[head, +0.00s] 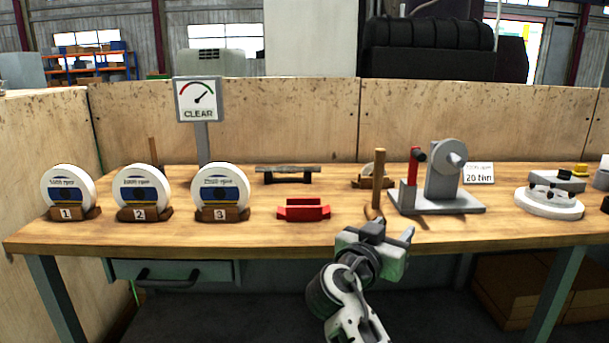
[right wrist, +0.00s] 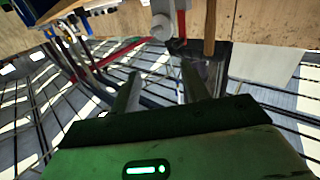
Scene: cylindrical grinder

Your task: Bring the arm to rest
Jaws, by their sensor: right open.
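My right gripper (head: 388,234) is in front of the workbench's front edge, in the lower middle of the head view. Its two fingers are apart with nothing between them. In the right wrist view the open fingers (right wrist: 160,92) also show empty. The wooden workbench (head: 270,238) stands just beyond the gripper. A wooden handle (head: 378,180) stands upright on the bench behind the gripper. The grey grinder-like fixture (head: 443,178) with a red lever stands to its right. My left gripper is not in view.
Three numbered wheels (head: 68,188) stand in wooden holders at the left. A red cradle (head: 303,209), a dark rest with a bar (head: 287,173) and a "CLEAR" gauge sign (head: 198,99) stand on the bench. A white round plate (head: 549,204) lies at the right. Wooden panels close off the back.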

